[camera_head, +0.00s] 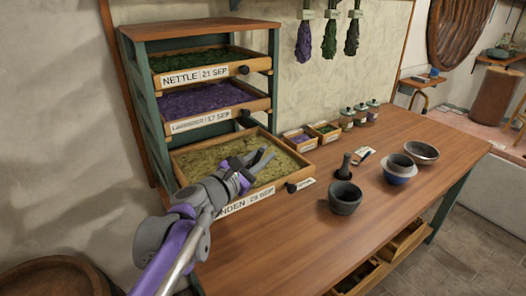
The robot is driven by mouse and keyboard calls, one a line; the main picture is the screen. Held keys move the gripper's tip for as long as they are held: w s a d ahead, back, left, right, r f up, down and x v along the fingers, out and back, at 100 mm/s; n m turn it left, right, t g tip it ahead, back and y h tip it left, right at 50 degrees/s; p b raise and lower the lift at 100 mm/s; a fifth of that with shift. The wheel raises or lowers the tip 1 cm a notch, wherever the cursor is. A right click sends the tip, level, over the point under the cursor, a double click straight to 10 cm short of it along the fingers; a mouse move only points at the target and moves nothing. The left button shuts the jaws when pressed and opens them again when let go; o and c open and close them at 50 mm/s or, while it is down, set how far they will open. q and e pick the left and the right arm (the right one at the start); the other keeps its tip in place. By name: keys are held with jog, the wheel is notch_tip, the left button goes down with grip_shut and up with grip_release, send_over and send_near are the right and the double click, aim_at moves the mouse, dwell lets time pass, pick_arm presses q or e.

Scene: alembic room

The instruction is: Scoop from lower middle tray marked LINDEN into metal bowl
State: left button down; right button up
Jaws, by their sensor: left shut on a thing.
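The LINDEN tray (300,160), the lowest in the rack, is pulled out and holds a yellow-green dried herb. Its label is partly covered by my left arm. My left gripper (262,160) is over the tray, low above or at the herb; I cannot tell if it touches. It is shut on a small grey tool, perhaps a scoop, mostly hidden among the fingers. The metal bowl (421,151), shallow and grey, stands at the right on the wooden table, apart from the gripper. My right gripper is out of view.
Trays NETTLE (205,61) and LAVENDER (210,100) sit above in the rack. A dark mortar (345,198) and a blue-grey bowl (398,172) stand between tray and metal bowl. Small boxes and jars (347,119) line the wall.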

pick_arm(q)
jog(key=shift+f, duration=0.5)
dwell(0.5)
jog(key=shift+d, duration=0.1)
jog(key=shift+w+d+p, duration=0.3)
jog(key=shift+w+d, duration=0.35)
jog(key=shift+d, duration=0.25)
notch_tip(320, 180, up, 6)
jog(key=p, duration=0.4)
jog(key=shift+f+p, duration=0.1)
jog(key=shift+p, duration=0.25)
